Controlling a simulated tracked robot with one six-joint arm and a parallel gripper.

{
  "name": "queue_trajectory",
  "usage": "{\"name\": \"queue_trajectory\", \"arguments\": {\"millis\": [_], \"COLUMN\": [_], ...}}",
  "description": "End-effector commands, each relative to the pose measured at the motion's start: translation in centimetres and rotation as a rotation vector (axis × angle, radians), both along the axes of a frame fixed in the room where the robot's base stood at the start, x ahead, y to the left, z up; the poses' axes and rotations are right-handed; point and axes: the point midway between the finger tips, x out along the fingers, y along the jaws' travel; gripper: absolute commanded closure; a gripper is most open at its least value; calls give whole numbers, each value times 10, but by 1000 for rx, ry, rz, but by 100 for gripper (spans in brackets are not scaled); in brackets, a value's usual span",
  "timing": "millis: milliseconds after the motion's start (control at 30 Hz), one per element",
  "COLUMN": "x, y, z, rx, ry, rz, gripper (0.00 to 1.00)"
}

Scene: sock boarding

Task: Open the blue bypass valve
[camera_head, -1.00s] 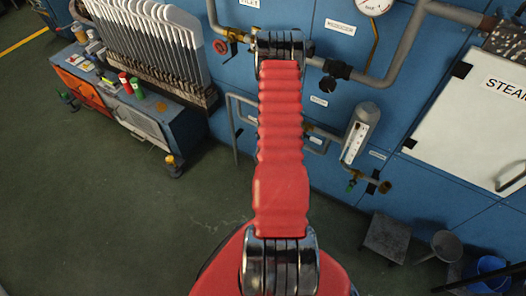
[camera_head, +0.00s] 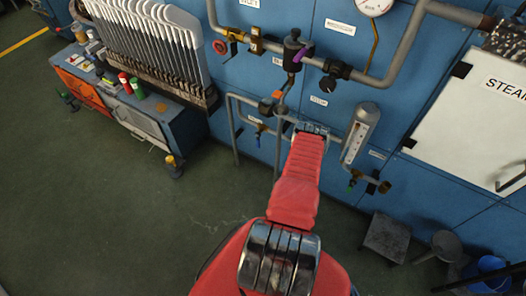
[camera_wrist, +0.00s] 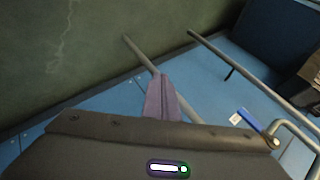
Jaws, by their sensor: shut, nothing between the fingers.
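The blue valve handle (camera_head: 259,134) is a small lever hanging on the lower grey bypass pipe, left of my arm's far end in the head view. In the wrist view the blue handle (camera_wrist: 255,125) lies at the right, by a brass-coloured fitting and a bent grey pipe. My gripper shows in the wrist view as purple-grey fingers (camera_wrist: 164,97), shut and empty. They are left of the blue handle in that picture, apart from it, and overlap a grey pipe leg behind. In the head view my gripper is hidden behind my red arm.
A sight-glass cylinder (camera_head: 359,135) stands right of my arm. A stool (camera_head: 387,237) and buckets are lower right. Floor at left is clear.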

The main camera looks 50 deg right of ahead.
Motion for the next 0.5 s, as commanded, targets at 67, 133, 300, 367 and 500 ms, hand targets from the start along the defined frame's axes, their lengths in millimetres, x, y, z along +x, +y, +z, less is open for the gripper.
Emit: {"name": "queue_trajectory", "arguments": {"millis": [67,133,300,367,500], "x": [4,11,29,34,40], "y": [-1,-6,-22,-28,-38], "z": [1,10,49,67,106], "rx": [-25,-50,-110,-126,-142], "ry": [-103,-205,-474,-571,-763], "rz": [-45,-83,-149,-165,-191], "gripper": [100,100,100,100,100]}}
